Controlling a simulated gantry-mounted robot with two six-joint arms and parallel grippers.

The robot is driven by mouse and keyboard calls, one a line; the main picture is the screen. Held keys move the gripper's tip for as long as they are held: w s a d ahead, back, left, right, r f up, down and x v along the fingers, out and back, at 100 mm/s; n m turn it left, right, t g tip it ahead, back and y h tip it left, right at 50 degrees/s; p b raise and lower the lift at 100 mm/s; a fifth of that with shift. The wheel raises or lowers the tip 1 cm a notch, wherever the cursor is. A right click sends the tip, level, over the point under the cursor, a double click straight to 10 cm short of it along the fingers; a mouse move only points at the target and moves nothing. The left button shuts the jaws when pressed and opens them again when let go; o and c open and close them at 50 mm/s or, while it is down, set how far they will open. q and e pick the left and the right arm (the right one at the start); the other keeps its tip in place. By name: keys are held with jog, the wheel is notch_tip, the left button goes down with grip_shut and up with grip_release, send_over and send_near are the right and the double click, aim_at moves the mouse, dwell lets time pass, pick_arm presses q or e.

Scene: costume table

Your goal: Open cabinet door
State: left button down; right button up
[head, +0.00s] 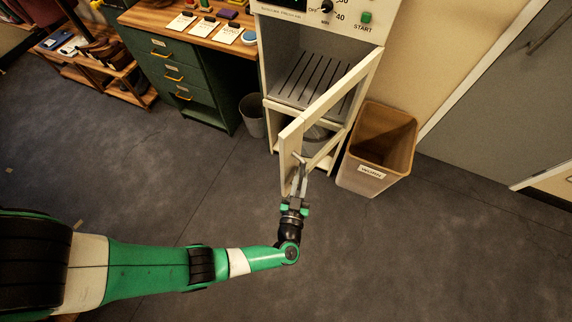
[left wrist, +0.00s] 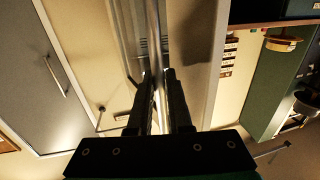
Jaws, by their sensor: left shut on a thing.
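The cream cabinet (head: 292,82) stands at the top middle of the head view, with a slatted shelf inside. Its door (head: 335,95) is swung out towards me, hinged on the right, and the inside is partly in view. My left gripper (head: 299,168) is at the free edge of the door, low on it. In the left wrist view, its fingers (left wrist: 160,80) are closed around a thin metal bar (left wrist: 154,45) that looks like the door handle. In the head view the gripper partly hides the handle. My right gripper is in neither view.
A tan waste bin (head: 377,150) stands just right of the open door. A grey bucket (head: 252,115) and a green drawer desk (head: 190,85) are on the left. A grey room door (head: 500,95) is at the right. The floor in front is clear.

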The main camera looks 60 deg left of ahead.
pick_arm(q)
jog(key=w+d+n+g+y+b, duration=0.1)
jog(key=w+d+g+b, duration=0.1)
jog(key=d, duration=0.4)
jog(key=shift+w+f+n+y+b, duration=0.15)
jog(key=shift+w+n+y+b, duration=0.25)
jog(key=shift+b, duration=0.05)
jog(key=shift+a, duration=0.1)
jog(key=c, duration=1.3)
grip_release()
jog(key=o, duration=0.5)
jog(key=shift+w+a, duration=0.1)
jog(key=shift+w, duration=0.1)
jog(key=shift+c, duration=0.2)
jog(key=shift+s, duration=0.1)
jog(key=v, duration=1.1)
jog(key=shift+d+r, duration=0.2)
jog(key=shift+d, duration=0.15)
jog(key=shift+s, duration=0.1)
